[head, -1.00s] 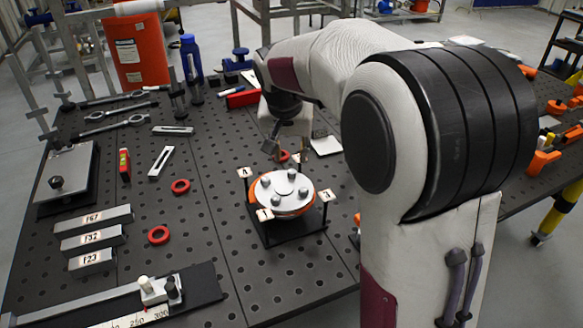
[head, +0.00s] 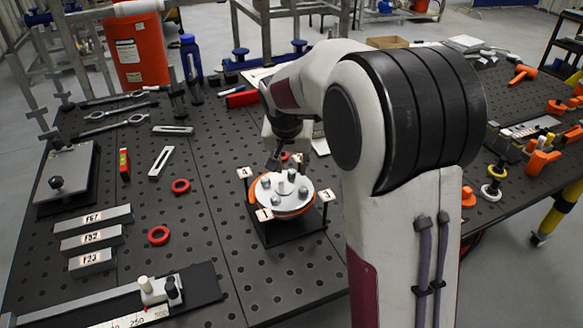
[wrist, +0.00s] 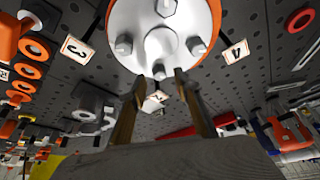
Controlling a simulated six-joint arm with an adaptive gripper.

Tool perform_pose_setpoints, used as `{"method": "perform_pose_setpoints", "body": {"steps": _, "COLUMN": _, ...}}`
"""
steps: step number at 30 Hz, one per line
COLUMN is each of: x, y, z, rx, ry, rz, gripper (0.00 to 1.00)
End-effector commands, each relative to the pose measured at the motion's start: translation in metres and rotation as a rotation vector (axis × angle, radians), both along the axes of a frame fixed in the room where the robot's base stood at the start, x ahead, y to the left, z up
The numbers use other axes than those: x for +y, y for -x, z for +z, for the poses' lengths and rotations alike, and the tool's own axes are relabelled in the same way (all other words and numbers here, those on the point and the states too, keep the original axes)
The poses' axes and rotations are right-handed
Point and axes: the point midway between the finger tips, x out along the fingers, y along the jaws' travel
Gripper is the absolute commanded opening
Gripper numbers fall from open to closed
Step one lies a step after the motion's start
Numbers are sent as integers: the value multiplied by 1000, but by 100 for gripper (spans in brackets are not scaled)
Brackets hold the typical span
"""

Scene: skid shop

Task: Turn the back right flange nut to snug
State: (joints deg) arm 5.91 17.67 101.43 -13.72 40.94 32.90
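A round pale flange (head: 285,190) with an orange rim sits on a dark square base in the middle of the bench. Several grey nuts stand on its face. The back right nut (head: 291,174) is on the far side in the head view. My gripper (head: 279,163) is low at the flange's back edge. In the wrist view, the flange (wrist: 160,25) fills the top. My gripper (wrist: 160,77) has its two fingers apart, with one nut (wrist: 159,71) in line with the gap. I cannot tell whether a finger touches it.
Red rings (head: 158,235) and labelled grey bars (head: 92,238) lie to the left. The bench in front of the flange is clear.

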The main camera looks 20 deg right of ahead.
Motion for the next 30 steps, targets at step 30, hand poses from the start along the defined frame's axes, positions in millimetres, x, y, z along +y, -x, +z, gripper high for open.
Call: {"method": "perform_pose_setpoints", "body": {"steps": 30, "x": -3, "y": -5, "z": -14, "rx": 0, "ry": 1, "rz": -6, "gripper": 0}}
